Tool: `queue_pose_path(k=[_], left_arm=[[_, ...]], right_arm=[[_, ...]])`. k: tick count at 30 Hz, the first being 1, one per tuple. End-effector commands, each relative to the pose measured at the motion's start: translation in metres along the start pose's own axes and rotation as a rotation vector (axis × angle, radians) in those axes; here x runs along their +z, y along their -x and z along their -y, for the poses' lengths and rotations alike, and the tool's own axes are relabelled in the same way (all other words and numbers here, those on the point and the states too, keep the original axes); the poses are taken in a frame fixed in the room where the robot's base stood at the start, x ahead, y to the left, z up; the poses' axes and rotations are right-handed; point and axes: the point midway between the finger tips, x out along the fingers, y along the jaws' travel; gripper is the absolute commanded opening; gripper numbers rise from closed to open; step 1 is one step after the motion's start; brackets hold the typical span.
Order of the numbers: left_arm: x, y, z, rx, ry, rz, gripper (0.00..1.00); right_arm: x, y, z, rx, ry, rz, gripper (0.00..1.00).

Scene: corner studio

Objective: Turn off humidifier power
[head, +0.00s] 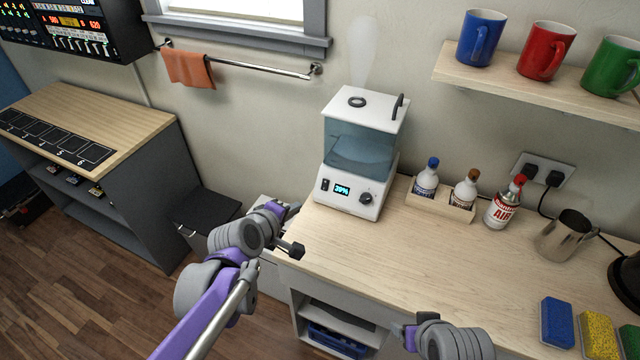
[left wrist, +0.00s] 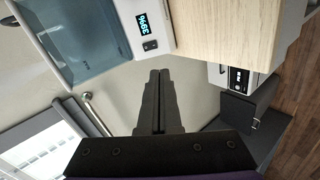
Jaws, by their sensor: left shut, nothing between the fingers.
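The humidifier (head: 361,150) stands at the left end of the wooden counter, a white base with a bluish water tank and white lid. Faint mist rises from its top, and its display (head: 342,190) is lit at 39%. A small dark rocker switch (head: 325,184) is left of the display, a round knob (head: 366,198) right of it. In the left wrist view the display (left wrist: 147,22) and switch (left wrist: 150,45) show beyond the fingers. My left gripper (head: 291,211) is shut and empty, apart from the humidifier, to its lower left. My right arm shows at the bottom; its fingers are unclear (head: 404,333).
A wooden holder (head: 440,205) with two bottles, a red-capped air can (head: 505,202) and a metal pitcher (head: 564,236) stand right of the humidifier. Sponges (head: 557,322) lie at front right. The counter before the humidifier is clear. A towel bar (head: 262,69) is on the wall.

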Motion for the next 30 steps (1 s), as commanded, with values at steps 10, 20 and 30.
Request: queue_pose_path(k=[10,20,30], left_arm=[[-0.007,-0.026,-0.022,0.073,0.176,-0.006,0.00],[-0.007,-0.028,-0.021,0.072,0.172,-0.006,0.00],[-0.007,-0.078,-0.025,0.072,0.170,-0.005,0.00]], right_arm=[[0.000,0.000,0.000,0.000,0.000,0.000,0.70],[0.000,0.000,0.000,0.000,0.000,0.000,0.70],[0.001,-0.001,0.000,0.000,0.000,0.001,0.70]])
